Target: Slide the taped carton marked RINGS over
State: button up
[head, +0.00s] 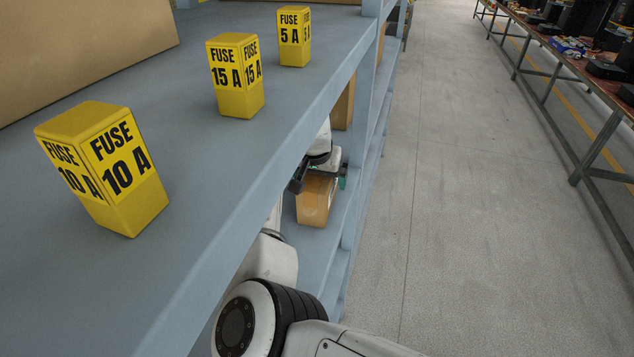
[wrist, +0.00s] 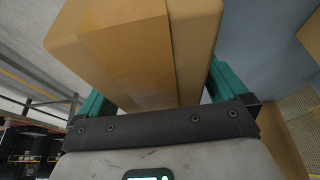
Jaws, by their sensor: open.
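A taped brown carton (head: 315,200) stands on the shelf level below the top one in the head view. No RINGS marking can be read on it from here. In the wrist view the carton (wrist: 150,50) fills the space ahead, with a tape strip down its face. My gripper (wrist: 155,95) is open, with one teal finger on each side of the carton. I cannot tell whether the fingers touch it. In the head view my gripper (head: 318,180) is at the carton's far upper end, partly hidden by the shelf's edge.
Yellow fuse boxes, 10 A (head: 105,170), 15 A (head: 235,75) and 5 A (head: 294,36), stand on the upper shelf (head: 200,240) above my arm. A blue upright (head: 358,150) stands just right of the carton. Another brown carton (head: 343,105) is farther back. The aisle floor (head: 470,200) is clear.

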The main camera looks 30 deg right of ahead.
jog(key=shift+a+r, duration=0.1)
jog(key=shift+r, duration=0.3)
jog(key=p+v, duration=0.2)
jog(key=shift+s+r+p, duration=0.1)
jog(key=shift+r+p, duration=0.15)
jog(key=shift+p, duration=0.05)
jog(key=s+a, duration=0.8)
jog(key=a, duration=0.1)
jog(key=shift+f+p, duration=0.2)
jog(key=shift+p, duration=0.25)
jog(key=shift+s, duration=0.2)
